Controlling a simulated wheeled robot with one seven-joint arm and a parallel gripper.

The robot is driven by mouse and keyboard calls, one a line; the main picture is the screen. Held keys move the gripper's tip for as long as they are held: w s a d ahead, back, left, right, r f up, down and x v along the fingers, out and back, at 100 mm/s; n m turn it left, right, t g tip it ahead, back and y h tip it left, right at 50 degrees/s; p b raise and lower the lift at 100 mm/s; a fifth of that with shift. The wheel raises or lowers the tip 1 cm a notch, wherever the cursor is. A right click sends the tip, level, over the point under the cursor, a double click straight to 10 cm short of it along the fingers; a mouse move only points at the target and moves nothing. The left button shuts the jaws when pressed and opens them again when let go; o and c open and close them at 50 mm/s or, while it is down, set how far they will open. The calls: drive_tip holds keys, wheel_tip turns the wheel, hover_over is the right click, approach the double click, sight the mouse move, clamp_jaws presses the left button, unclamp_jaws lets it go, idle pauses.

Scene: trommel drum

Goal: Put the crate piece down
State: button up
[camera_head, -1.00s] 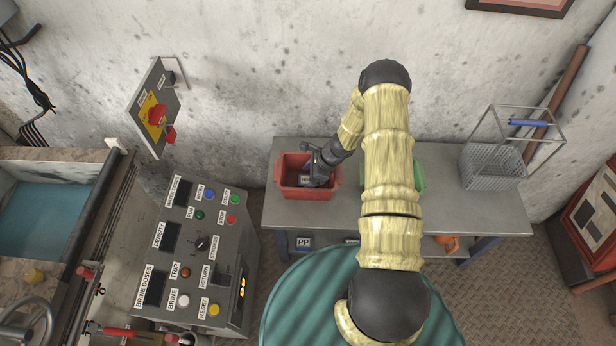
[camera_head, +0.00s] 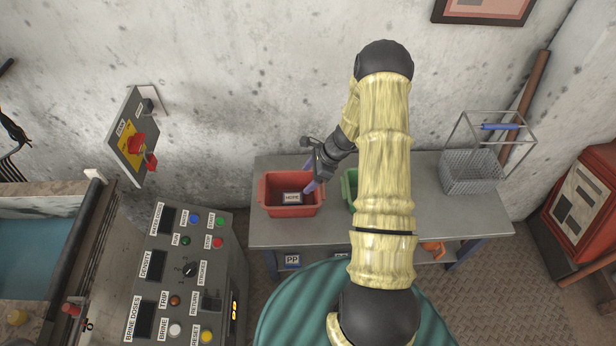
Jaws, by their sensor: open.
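My gripper (camera_head: 309,187) is open at the bin's right rim, with bluish-purple fingers pointing down. I cannot tell whether the fingertips are inside the rim or above it. I see nothing held between the fingers. I cannot make out the crate piece; the bin's floor is dark. A green bin (camera_head: 350,188) stands to the right, mostly hidden behind my arm.
The grey bench (camera_head: 430,215) carries a wire basket (camera_head: 470,172) with a blue handle at its right end. A control panel (camera_head: 187,270) stands at the left front. A green ribbed drum (camera_head: 300,310) is below my arm. A red cabinet (camera_head: 580,205) is at far right.

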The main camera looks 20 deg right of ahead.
drive_tip(key=s+a+r+n+h, duration=0.3)
drive_tip(key=s+r+n, duration=0.6)
drive_tip(key=r, duration=0.4)
drive_tip(key=s+a+r+n+h, duration=0.2)
drive_tip(key=s+a+r+n, duration=0.2)
drive_tip(key=s+r+n, duration=0.5)
wheel_tip(320, 180, up, 4)
drive_tip(key=n, duration=0.3)
drive_tip(key=shift+s+n+t+h, duration=0.3)
drive_tip(key=shift+t+h, duration=0.1)
drive_tip(key=shift+a+r, duration=0.1)
drive_tip(key=w+p+v, duration=0.3)
drive_tip(key=p+v, duration=1.1)
drive_tip(key=p, duration=0.1)
drive_tip(key=shift+v, duration=0.75)
